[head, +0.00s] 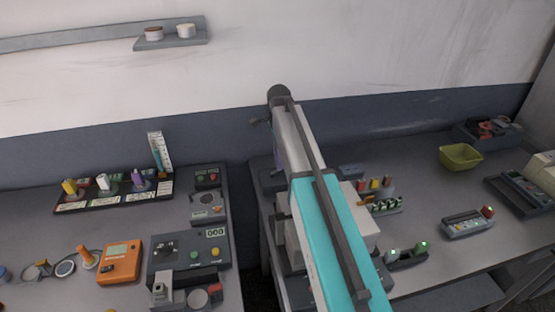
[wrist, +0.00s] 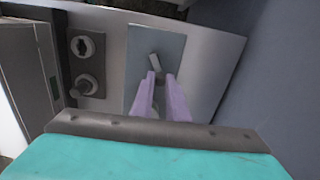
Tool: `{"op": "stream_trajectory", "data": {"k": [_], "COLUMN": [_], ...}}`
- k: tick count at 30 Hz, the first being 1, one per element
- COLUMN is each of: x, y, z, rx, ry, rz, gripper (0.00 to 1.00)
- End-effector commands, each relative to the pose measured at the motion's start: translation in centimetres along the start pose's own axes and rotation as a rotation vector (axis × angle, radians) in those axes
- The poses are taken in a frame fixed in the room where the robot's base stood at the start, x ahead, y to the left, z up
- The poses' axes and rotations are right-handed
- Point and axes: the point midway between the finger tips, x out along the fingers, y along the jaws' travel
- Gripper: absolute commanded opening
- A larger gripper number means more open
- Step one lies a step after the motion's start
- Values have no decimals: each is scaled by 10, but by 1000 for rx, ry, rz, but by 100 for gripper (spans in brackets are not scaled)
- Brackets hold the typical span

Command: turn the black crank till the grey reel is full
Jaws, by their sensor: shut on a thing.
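My gripper (wrist: 161,77) has two pale purple fingers over a light grey plate in the wrist view. It is shut on a small grey lever (wrist: 155,63), whose end shows just past the fingertips. The lower part of the lever is mostly hidden between the fingers. In the head view my arm reaches to the back left of the right table and hides most of what is at the gripper. I cannot make out a black crank or a grey reel for certain in either view.
A dark panel with two round fittings (wrist: 85,65) is left of the plate. The left table holds an orange box (head: 120,263) and a counter unit (head: 188,250). The right table holds a yellow-green bowl (head: 461,157) and several small devices. A gap separates the tables.

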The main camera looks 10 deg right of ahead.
Motion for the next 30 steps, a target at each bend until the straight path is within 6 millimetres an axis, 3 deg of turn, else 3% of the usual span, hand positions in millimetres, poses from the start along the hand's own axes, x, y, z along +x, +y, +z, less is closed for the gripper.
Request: {"op": "stream_trajectory", "data": {"k": [30], "x": [0], "y": [30], "z": [0], "rx": [919], "ry": [-7], "rz": [1], "gripper": [0]}}
